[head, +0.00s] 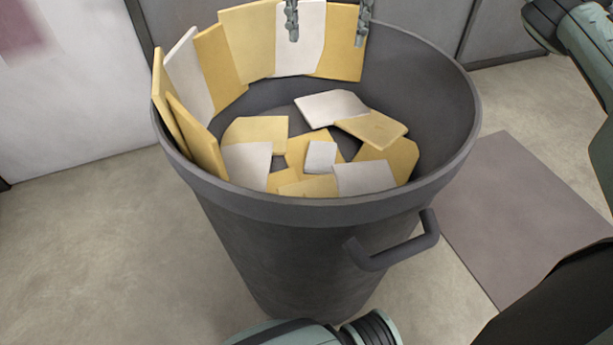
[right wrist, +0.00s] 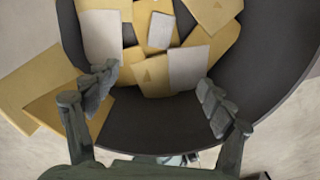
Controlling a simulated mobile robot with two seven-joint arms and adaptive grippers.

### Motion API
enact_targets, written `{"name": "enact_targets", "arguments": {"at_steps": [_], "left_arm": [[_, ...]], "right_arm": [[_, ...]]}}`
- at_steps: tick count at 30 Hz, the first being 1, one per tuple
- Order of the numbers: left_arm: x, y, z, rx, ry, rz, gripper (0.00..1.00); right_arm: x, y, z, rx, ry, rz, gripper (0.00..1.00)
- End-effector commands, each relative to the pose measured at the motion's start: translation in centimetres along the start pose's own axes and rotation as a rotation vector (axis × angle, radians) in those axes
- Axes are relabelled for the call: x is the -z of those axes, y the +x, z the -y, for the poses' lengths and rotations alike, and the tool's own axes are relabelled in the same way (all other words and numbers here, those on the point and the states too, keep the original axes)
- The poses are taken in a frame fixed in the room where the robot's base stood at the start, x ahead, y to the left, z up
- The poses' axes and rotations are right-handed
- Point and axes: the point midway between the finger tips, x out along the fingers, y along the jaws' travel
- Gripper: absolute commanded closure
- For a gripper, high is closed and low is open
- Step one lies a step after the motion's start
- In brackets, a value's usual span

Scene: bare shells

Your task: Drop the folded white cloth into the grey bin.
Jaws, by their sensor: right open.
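The grey bin (head: 300,235) stands upright, open at the top. A small white square (head: 320,157), which looks like the folded white cloth, lies inside it on top of yellow pieces. It also shows in the right wrist view (right wrist: 161,30), ahead of the fingertips. My right gripper (head: 327,20) is at the top of the head view, over the far side of the bin. Its two fingers are spread wide, with nothing between them, and are apart from the cloth. In the right wrist view the open fingers (right wrist: 157,78) hang over the bin. My left gripper is not seen.
Several yellow and white flat pieces lie in the bin around the cloth. Others stand upright along its far left rim, such as a yellow one (head: 248,42). A handle (head: 395,245) sticks out at the front right. A grey-mauve mat (head: 525,210) lies on the floor to the right.

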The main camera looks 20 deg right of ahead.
Motion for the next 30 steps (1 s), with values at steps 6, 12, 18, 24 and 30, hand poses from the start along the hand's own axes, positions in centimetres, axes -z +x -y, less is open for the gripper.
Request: {"name": "enact_targets", "arguments": {"at_steps": [6, 12, 18, 24, 30], "left_arm": [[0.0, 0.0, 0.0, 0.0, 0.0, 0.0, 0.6], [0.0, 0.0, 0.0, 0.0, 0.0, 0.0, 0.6], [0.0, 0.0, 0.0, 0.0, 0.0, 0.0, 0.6], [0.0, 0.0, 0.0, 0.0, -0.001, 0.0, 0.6], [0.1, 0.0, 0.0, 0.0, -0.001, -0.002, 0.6]], "right_arm": [[0.0, -4.2, 0.0, -0.002, 0.001, 0.004, 0.18], [0.0, -5.8, 0.0, 0.0, 0.0, 0.001, 0.18], [0.0, -6.1, 0.0, 0.0, 0.0, 0.0, 0.18], [0.0, -6.1, 0.0, 0.0, 0.0, 0.0, 0.18], [0.0, -6.1, 0.0, 0.0, 0.0, 0.0, 0.18]]}}
